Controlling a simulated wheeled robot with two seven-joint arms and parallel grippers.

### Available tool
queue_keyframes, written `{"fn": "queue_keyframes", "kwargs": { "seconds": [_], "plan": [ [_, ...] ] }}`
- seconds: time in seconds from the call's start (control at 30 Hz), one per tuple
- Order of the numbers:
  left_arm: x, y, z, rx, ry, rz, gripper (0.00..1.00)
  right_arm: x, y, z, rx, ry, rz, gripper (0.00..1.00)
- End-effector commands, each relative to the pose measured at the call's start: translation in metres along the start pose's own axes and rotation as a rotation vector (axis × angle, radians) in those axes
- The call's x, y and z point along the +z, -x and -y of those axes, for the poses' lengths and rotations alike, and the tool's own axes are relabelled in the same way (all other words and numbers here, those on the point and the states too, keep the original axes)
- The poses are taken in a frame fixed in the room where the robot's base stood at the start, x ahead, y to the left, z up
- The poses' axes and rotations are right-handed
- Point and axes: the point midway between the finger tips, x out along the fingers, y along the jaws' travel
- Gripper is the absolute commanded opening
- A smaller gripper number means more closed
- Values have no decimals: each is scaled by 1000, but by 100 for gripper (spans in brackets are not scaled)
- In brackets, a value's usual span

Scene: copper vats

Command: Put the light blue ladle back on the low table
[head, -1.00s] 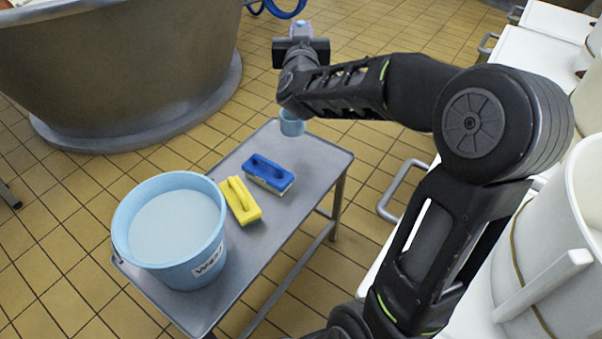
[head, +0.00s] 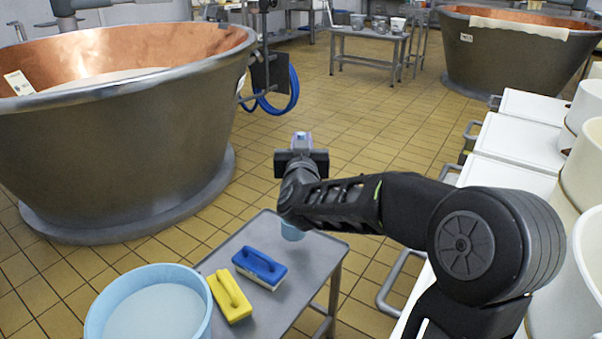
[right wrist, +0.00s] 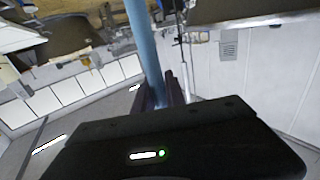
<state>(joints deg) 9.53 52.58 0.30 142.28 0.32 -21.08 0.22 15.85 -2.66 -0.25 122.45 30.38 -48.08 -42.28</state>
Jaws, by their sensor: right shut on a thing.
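My right gripper (right wrist: 165,92) is shut on the light blue ladle (right wrist: 142,45), whose long handle runs up between its fingers in the right wrist view. In the head view my right wrist hides most of the ladle. Only a bit of its light blue bowl (head: 292,232) shows below the wrist, by the far end of the grey low table (head: 318,262). I cannot tell whether the bowl touches the table. My left gripper is not in view.
A big copper vat (head: 120,140) stands at the left. White containers (head: 520,145) line the right. Tiled floor behind the table is clear.

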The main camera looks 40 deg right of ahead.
Motion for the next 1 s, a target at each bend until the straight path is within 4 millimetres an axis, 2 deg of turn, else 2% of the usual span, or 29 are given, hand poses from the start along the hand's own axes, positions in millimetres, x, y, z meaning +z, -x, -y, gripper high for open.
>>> {"fn": "queue_keyframes", "kwargs": {
  "seconds": [0.27, 0.6, 1.0],
  "plan": [
    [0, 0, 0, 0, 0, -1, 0, 1, 0, 0, 1, 0, -1, 0],
    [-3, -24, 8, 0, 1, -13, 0, 48, 0, 0, 1, 1, 0, 0],
    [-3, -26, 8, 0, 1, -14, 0, 52, 0, 0, 0, 0, -1, 0]
  ]
}}
